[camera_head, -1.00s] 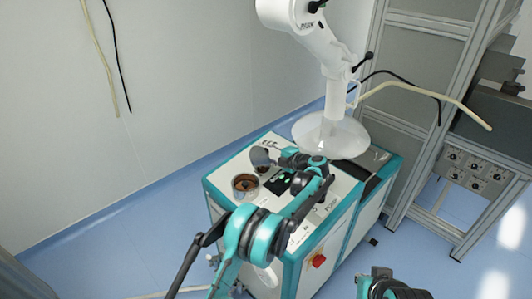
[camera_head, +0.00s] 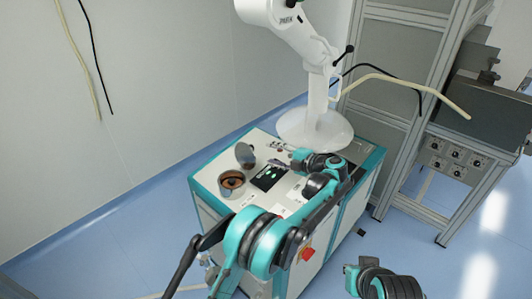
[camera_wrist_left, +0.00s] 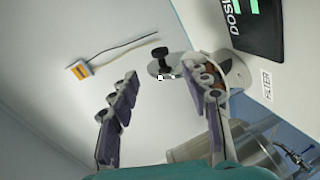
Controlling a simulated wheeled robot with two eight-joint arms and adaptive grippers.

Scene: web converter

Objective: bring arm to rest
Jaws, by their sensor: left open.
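My left gripper (camera_head: 278,156) is open over the teal-and-white machine (camera_head: 291,213), to the right of a round grey lid (camera_head: 245,156). In the left wrist view, its two fingers (camera_wrist_left: 163,76) stand wide apart with nothing held between them. The grey lid with a black knob (camera_wrist_left: 160,62) shows beyond the fingertips, apart from them. An open round port (camera_head: 231,183) with a brown-orange inside is in front of the lid. It is partly hidden behind the right finger in the left wrist view (camera_wrist_left: 238,72). My right gripper is not in view; only part of that arm shows at the bottom.
A dark display panel (camera_head: 268,178) lies beside the port. A metal frame rack (camera_head: 400,130) with a knob box (camera_head: 447,157) is at right. Blue floor (camera_head: 110,240) is free at left.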

